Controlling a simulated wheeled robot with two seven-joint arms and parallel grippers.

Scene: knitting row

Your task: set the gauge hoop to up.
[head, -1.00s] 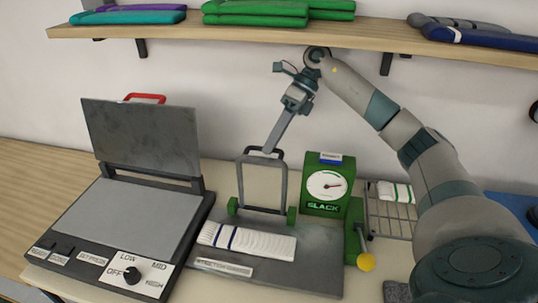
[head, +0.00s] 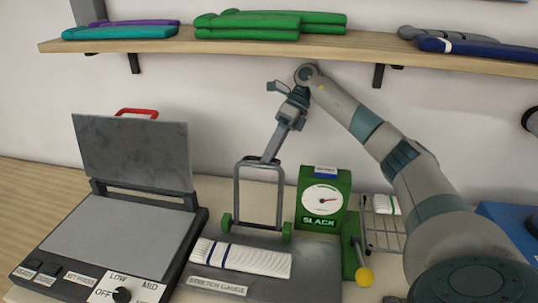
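The gauge hoop (head: 282,200) is a grey metal frame standing nearly upright on green pivots at the back of the grey stretch gauge plate (head: 305,265). My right gripper (head: 268,159) reaches down to the hoop's top bar from above. Its fingertips overlap the bar, and I cannot tell whether they are closed on it. A white knitted piece with blue stripes (head: 255,260) lies flat on the plate in front of the hoop. The green dial box (head: 308,180) behind right reads SLACK. My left gripper is out of view.
A press with a raised lid (head: 135,152) and red handle stands left of the gauge. A yellow-knobbed lever (head: 365,276) is at the gauge's right. A wire rack (head: 385,235) stands beyond it. A wooden shelf (head: 230,43) with folded knits hangs above.

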